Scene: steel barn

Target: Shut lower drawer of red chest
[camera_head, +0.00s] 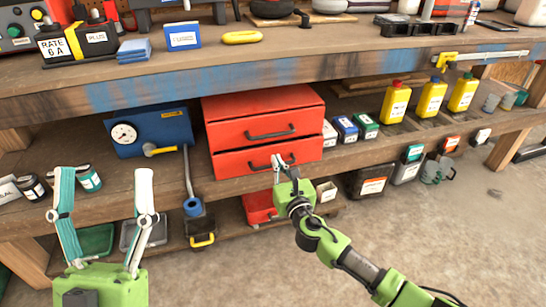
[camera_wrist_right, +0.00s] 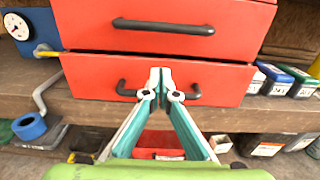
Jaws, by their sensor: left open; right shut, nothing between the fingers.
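The red chest (camera_head: 262,100) stands on the middle shelf under the workbench, with two drawers and dark handles. Its lower drawer (camera_head: 240,163) shows as a red front below the upper one and looks nearly flush; I cannot tell whether a small gap is left. The lower drawer (camera_wrist_right: 215,80) also shows in the right wrist view, where my shut right gripper (camera_wrist_right: 160,75) covers the middle of its handle (camera_wrist_right: 190,96). My right gripper (camera_head: 280,163) is empty, its tips at or very near the drawer front. My left gripper (camera_head: 105,175) is open and empty, well left of the chest.
A blue box with a gauge (camera_head: 150,133) stands left of the chest. Small boxes (camera_head: 347,128) and yellow bottles (camera_head: 396,102) stand to its right. A red bin (camera_head: 259,208) sits on the lower shelf below. The floor at the front right is clear.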

